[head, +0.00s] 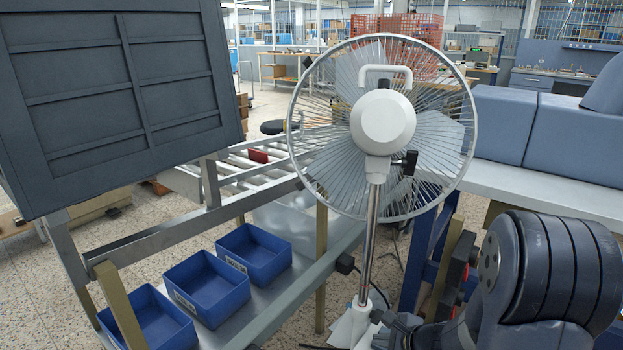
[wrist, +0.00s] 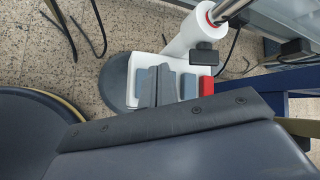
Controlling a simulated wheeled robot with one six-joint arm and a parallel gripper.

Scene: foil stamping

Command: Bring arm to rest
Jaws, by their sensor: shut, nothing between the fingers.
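My gripper (wrist: 160,76) is shut and empty in the wrist view, with its dark fingers together in front of the fan's control base. The white fan base (wrist: 146,68) carries grey-blue keys and a red key (wrist: 207,86). The fingers overlap the keys in the picture; I cannot tell whether they touch. In the head view my dark arm (head: 555,270) is bent at the lower right and reaches left towards the foot of the pedestal fan (head: 382,122). The fingertips are not clear there.
The fan's chrome pole (head: 371,245) stands upright close to my arm. Several blue bins (head: 205,287) stand on a low shelf at the left. A roller conveyor (head: 262,170) lies behind, and a dark panelled box (head: 112,95) fills the upper left. Blue machine housings (head: 570,132) sit at the right.

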